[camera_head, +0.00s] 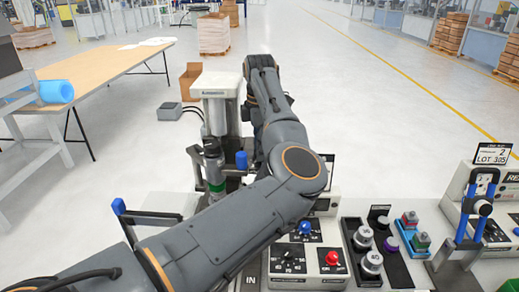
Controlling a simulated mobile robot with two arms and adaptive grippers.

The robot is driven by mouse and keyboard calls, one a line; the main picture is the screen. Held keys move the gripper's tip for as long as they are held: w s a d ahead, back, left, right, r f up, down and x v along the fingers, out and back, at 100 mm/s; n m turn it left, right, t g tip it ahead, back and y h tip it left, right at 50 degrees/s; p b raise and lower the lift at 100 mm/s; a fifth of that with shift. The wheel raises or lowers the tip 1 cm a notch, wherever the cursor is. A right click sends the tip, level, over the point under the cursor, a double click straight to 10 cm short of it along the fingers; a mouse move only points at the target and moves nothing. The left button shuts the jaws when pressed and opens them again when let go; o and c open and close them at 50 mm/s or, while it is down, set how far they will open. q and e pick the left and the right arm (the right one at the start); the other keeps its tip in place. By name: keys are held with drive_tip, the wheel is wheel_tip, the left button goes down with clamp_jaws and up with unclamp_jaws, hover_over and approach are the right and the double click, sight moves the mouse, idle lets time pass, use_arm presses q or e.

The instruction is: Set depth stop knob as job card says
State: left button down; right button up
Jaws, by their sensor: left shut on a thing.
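A drill-press-like machine (217,86) with a pale head stands at the centre, its dark spindle (213,160) pointing down with a green ring low on it. My left arm reaches across in front of it, and its wrist bends down at the machine's right side. My left gripper (257,124) is there, mostly hidden behind my forearm. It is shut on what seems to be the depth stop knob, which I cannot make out. A blue cylindrical piece (241,160) shows just below and left. A small card (492,153) at the right reads "2" and "LOT 305". My right gripper is not in view.
A control panel with a blue button (305,228) and a red button (332,258) lies right of my arm. A blue-handled clamp (465,220) stands farther right. A wooden table (105,66) stands back left.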

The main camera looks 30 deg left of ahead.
use_arm(q)
drive_tip(key=c, duration=1.1)
unclamp_jaws()
drive_tip(key=shift+o, duration=0.2)
drive_tip(key=shift+r, duration=0.1)
wheel_tip(320, 180, up, 12)
